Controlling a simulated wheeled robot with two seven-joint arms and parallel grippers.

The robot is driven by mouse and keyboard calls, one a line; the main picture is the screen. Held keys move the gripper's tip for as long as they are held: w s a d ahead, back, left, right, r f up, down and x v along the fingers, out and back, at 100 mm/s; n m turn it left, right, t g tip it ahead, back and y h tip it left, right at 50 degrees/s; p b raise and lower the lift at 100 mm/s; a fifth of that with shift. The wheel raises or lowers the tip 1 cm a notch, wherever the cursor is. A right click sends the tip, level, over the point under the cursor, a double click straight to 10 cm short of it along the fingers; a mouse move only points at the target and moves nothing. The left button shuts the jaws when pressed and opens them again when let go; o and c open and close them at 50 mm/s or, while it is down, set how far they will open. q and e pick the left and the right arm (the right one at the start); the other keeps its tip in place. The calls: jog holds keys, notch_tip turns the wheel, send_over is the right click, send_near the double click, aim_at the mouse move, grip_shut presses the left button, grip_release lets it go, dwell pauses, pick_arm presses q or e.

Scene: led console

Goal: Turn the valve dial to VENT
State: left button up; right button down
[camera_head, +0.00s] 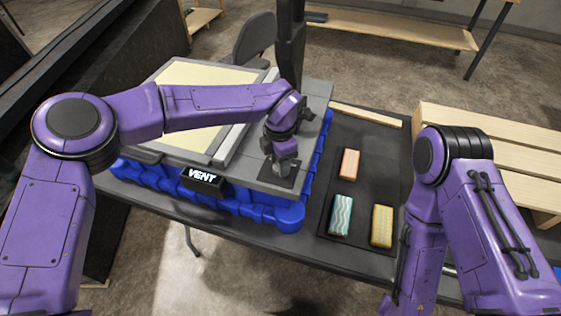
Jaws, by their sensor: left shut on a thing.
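The valve dial (281,176) sits on a dark square plate at the right end of the grey console (315,95). My left gripper (281,158) reaches down over the dial from above and is shut on it; the fingers and wrist hide most of the dial, so its pointer cannot be read. A black display sign (203,180) on the console's front edge shows the word VENT in white letters. My right arm stands at the right of the view, and its gripper is not visible.
The console rests on a blue base (290,214) on a dark table. A dark tray (326,218) to the right holds an orange block (349,164), a teal wavy block (340,214) and a yellow block (381,225). Wooden slats (510,150) lie farther right.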

pick_arm(q)
jog(key=shift+a+f+n, duration=0.1)
jog(key=shift+f+n, duration=0.05)
jog(key=shift+n, duration=0.15)
jog(key=o, duration=1.1)
jog(key=shift+c, duration=0.2)
jog(key=shift+r, duration=0.4)
notch_tip(320, 180, up, 9)
jog(key=b, duration=0.2)
jog(key=shift+f+b, duration=0.15)
jog(key=shift+b, duration=0.15)
jog(key=shift+r, duration=0.55)
